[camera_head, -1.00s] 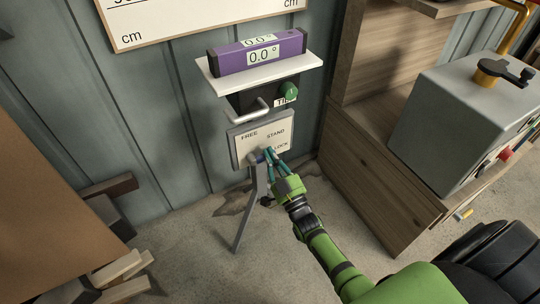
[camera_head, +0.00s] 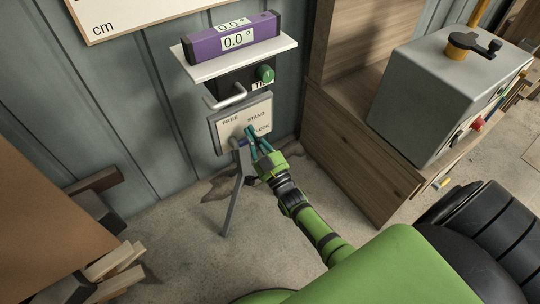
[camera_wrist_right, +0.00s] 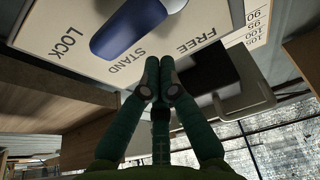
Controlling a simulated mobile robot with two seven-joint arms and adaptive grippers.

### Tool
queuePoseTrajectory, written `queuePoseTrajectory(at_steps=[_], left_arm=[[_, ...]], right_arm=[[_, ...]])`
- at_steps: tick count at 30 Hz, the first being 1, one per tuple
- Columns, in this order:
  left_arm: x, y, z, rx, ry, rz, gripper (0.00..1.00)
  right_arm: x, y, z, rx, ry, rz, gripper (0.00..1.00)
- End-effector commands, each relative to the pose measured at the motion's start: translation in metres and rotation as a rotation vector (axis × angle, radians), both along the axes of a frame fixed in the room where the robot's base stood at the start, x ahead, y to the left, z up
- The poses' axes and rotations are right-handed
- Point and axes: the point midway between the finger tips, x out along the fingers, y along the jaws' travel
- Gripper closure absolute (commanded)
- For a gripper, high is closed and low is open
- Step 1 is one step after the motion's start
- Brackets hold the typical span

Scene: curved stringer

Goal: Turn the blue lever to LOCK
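The blue lever (camera_wrist_right: 130,30) shows large in the right wrist view, on a pale panel (camera_wrist_right: 35,30) marked FREE, STAND and LOCK. Its free end points between the words STAND and LOCK. In the head view the panel (camera_head: 229,125) is on the wall, and the lever (camera_head: 242,141) is small and partly hidden by my right gripper (camera_head: 250,132). In the right wrist view the right gripper's fingertips (camera_wrist_right: 160,75) are together with nothing between them. They are beside the lever, near the words STAND and FREE; contact cannot be told. My left gripper is not in view.
A grey leg (camera_head: 233,200) slants from below the panel to the floor. A wooden cabinet (camera_head: 350,155) stands to the right.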

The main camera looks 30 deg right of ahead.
Motion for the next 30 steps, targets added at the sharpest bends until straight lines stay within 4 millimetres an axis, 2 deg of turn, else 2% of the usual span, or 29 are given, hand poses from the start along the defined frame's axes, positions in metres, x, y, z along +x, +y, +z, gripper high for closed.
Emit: queuePoseTrajectory(at_steps=[1,6,8,12,18,24,30], left_arm=[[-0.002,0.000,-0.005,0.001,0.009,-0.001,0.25],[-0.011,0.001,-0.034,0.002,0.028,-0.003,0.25],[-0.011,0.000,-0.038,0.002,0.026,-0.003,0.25],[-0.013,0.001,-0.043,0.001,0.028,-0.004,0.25],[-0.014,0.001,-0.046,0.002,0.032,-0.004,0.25],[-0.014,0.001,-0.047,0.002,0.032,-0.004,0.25],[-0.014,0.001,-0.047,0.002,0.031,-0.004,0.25]], right_arm=[[0.002,0.000,0.009,0.000,-0.001,0.000,1.00],[0.008,-0.001,0.025,0.000,0.000,0.001,1.00],[-0.011,-0.002,0.011,0.000,0.009,0.000,1.00],[-0.043,-0.003,0.001,-0.001,0.007,0.000,1.00],[-0.074,-0.005,-0.010,-0.001,0.003,0.001,1.00],[-0.087,-0.006,-0.014,-0.001,0.001,0.000,1.00],[-0.088,-0.006,-0.014,0.000,0.000,0.000,1.00]])
